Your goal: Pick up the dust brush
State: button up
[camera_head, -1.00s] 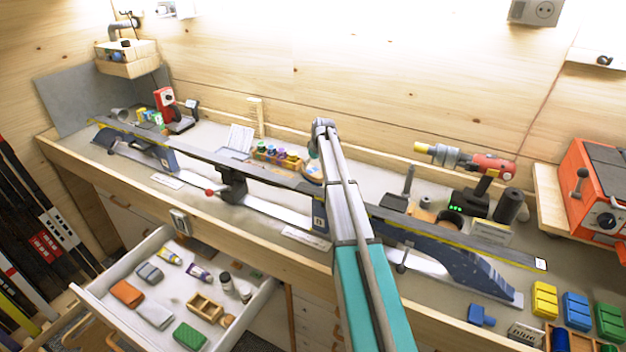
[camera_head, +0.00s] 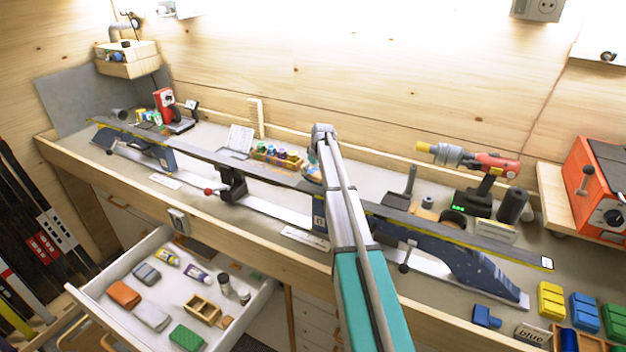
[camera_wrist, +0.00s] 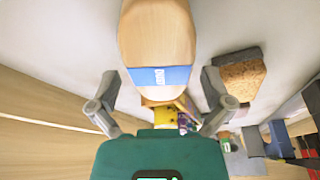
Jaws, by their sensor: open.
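The dust brush shows in the wrist view as a rounded pale wooden body (camera_wrist: 158,35) with a blue label band. It lies just ahead of my gripper (camera_wrist: 160,92), whose two grey fingers are spread apart on either side of the label end. The fingers are open and hold nothing; whether they touch the brush I cannot tell. In the head view only a small part of the brush (camera_head: 312,175) shows behind the long ski, beside my arm. My arm hides the gripper there.
A cork block (camera_wrist: 240,76) with a dark top lies right of the brush in the wrist view. The long ski (camera_head: 270,176) runs along the bench in front of the brush. A rack of small bottles (camera_head: 277,156) stands left of it. An open drawer (camera_head: 110,325) juts out below.

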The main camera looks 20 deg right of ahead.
jog(key=shift+b+x, duration=0.95)
jog(key=shift+x, duration=0.35)
jog(key=c, duration=1.1)
jog(key=shift+r, duration=0.2)
jog(key=shift+r+p, duration=1)
jog(key=shift+p, duration=0.2)
jog(key=s+a+r+p, duration=0.3)
jog(key=s+r+p, duration=0.7)
jog(key=s, duration=0.3)
jog(key=shift+s+r+p, duration=0.3)
jog(key=shift+r+p, duration=0.05)
jog(key=shift+a, duration=0.1)
